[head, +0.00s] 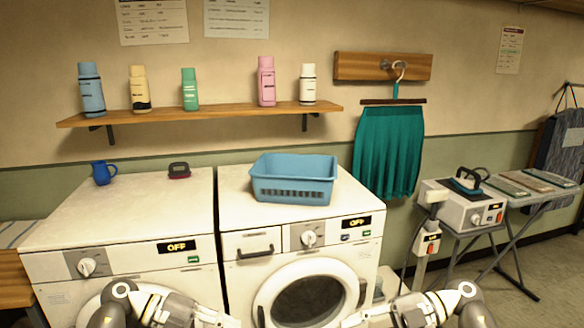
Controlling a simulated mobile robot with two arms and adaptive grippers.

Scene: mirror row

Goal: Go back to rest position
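My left arm comes in at the bottom left, in front of the left machine, and my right arm comes in at the bottom right, in front of the right machine. Both forearms point inward and run out of the bottom edge. Neither gripper's fingers show, so I cannot see whether they are open or what they hold.
Two white machines, a left washer (135,228) and a right one (262,217), both read OFF. A blue basket (293,190), blue mug (102,173) and dark timer (179,171) stand on top. A shelf (200,115) holds bottles. An ironing station (462,209) stands right.

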